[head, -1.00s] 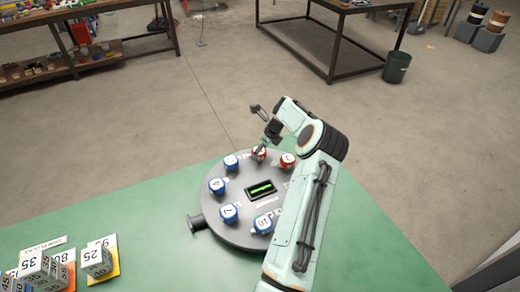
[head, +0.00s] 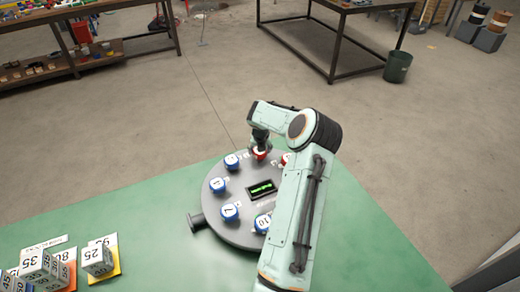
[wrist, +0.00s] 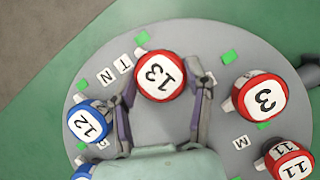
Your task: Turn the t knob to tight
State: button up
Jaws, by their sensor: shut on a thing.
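In the wrist view, a red-rimmed knob with a white top marked 13 (wrist: 160,74) sits near the disc's edge. My gripper (wrist: 163,85) has its two fingers on either side of this knob and is shut on it. In the head view my gripper (head: 260,143) comes down from above onto the same red knob (head: 260,154). I cannot tell for certain which knob the T tag belongs to.
A round grey disc (head: 240,186) on the green table (head: 130,215) carries several blue and red knobs around a dark display with a green bar (head: 261,188). Numbered blocks (head: 97,258) stand at front left.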

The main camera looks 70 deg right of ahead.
jog(key=shift+a+f+m+g, duration=0.15)
jog(key=shift+m+g, duration=0.25)
jog(key=shift+m, duration=0.6)
jog(key=o, duration=1.1)
jog(key=shift+o, duration=0.2)
jog(key=v, duration=1.2)
jog(key=shift+w, duration=0.1)
